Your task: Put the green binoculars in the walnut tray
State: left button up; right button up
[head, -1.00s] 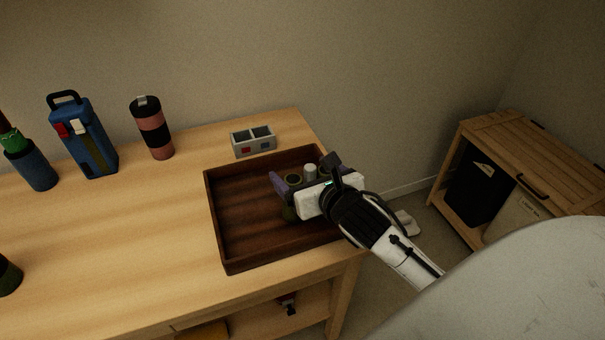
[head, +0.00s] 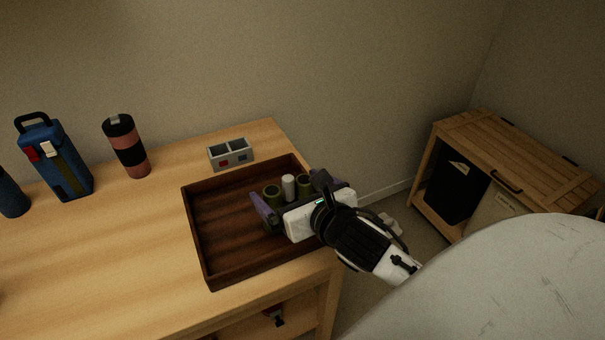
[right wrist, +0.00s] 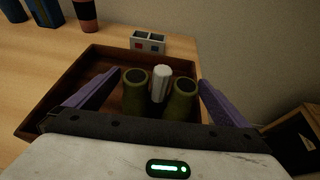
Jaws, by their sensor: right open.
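The green binoculars (head: 271,194) stand in the right part of the walnut tray (head: 206,249), with two green barrels and a pale cylinder between them. They also show in the right wrist view (right wrist: 183,100), between my fingers. My right gripper (head: 284,200) is open, with one purple finger on each side of the binoculars. In the right wrist view both fingers (right wrist: 160,105) stand apart from the barrels. My gripper body hides the lower part of the binoculars. My left gripper is not in view.
A grey two-compartment box (head: 231,155) stands behind the tray. The table's left middle is clear. A wooden cabinet (head: 510,160) stands to the right.

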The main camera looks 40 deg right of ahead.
jog(key=p+v, duration=0.1)
jog(key=v, duration=0.6)
jog(key=shift+s, duration=0.3)
